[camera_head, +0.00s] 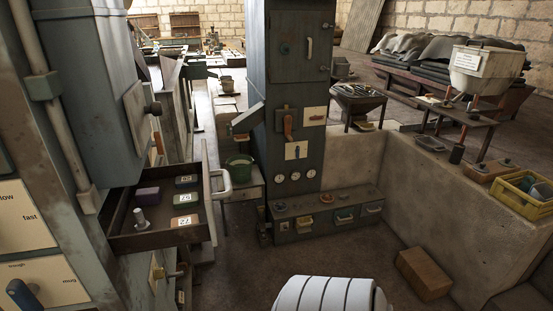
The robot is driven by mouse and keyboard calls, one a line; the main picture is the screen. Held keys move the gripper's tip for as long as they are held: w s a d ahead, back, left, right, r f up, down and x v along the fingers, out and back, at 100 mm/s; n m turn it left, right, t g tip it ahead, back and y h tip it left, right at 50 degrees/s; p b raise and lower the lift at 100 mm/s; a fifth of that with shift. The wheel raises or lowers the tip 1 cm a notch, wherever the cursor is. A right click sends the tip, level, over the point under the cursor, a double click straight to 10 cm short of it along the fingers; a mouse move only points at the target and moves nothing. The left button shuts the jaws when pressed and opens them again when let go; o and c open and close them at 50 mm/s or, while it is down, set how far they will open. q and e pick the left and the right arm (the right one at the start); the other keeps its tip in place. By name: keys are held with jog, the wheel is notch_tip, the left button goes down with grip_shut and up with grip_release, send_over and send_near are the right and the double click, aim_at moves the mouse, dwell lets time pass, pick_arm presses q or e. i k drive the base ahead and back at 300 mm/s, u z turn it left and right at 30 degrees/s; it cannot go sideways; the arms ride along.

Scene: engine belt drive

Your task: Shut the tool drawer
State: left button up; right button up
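The tool drawer (150,240) is pulled out from the grey cabinet (60,210) on the left. It is a dark, open-topped box. Its pale front panel (208,190) faces right and carries a white curved handle (225,186). Inside lie several coloured blocks, some with white number labels, and a grey metal piece (140,218) with an upright stem. Neither of my grippers shows in the head view, and nothing is seen touching the drawer or its handle.
A grey cabinet column (290,60) with a low row of small drawers (328,215) stands in the middle. A concrete wall (435,195) bounds the right, with a brown block (424,273) on the floor. A small table with a green bucket (239,168) stands beyond the handle.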

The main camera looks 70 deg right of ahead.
aim_at(118, 222)
jog(key=k, duration=0.8)
jog(key=z, duration=1.45)
jog(key=i, duration=1.45)
jog(key=u, duration=0.2)
